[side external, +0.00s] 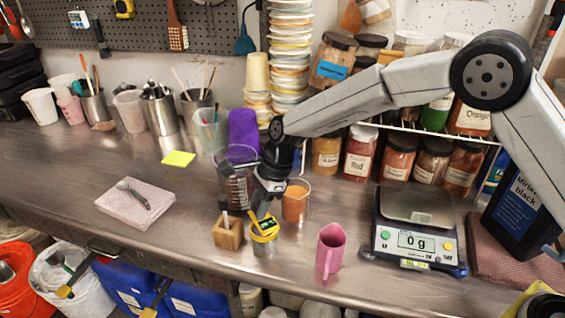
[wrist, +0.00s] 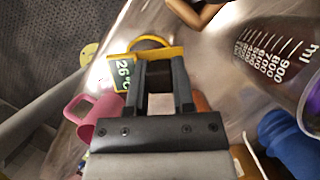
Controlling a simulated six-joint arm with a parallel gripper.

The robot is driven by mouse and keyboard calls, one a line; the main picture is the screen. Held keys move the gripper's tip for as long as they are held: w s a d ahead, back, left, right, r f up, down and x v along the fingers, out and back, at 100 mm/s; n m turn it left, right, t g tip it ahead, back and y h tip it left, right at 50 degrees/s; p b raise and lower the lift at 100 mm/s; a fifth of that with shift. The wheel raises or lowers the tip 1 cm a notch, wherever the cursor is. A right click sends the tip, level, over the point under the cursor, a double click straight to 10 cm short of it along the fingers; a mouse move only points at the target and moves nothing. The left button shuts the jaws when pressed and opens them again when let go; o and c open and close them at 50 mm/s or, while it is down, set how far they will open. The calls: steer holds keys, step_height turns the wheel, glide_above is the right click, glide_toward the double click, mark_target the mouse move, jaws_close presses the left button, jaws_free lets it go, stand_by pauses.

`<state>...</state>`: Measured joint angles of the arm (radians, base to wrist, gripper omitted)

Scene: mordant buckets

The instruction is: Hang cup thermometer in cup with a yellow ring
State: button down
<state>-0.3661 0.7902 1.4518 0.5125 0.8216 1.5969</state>
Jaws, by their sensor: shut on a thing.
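The cup thermometer (side external: 266,224) is yellow with a dark green display. My gripper (side external: 262,206) is shut on it, pointing down. In the wrist view the thermometer (wrist: 123,74) reads about 26 °C and lies across the fingertips of my gripper (wrist: 162,70). The cup with a yellow ring (side external: 265,246) stands upright on the bench directly below. Its ring (wrist: 148,42) shows as an arc just beyond the thermometer in the wrist view. The thermometer is at the cup's rim, overlapping it in view. I cannot tell whether it rests on the rim; its probe is hidden.
A wooden block (side external: 228,236) stands close left of the cup. A measuring beaker (side external: 235,185) and an orange-filled glass (side external: 296,204) stand close behind. A pink jug (side external: 330,252) is to the right, then a scale (side external: 414,245) reading 0 g. The bench's front edge is near.

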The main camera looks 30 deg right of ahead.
steer(key=shift+f, duration=0.9)
steer(key=shift+c, duration=2)
jaws_free()
steer(key=v, duration=0.7)
steer(key=shift+r, duration=0.4)
steer(key=shift+d, duration=0.25)
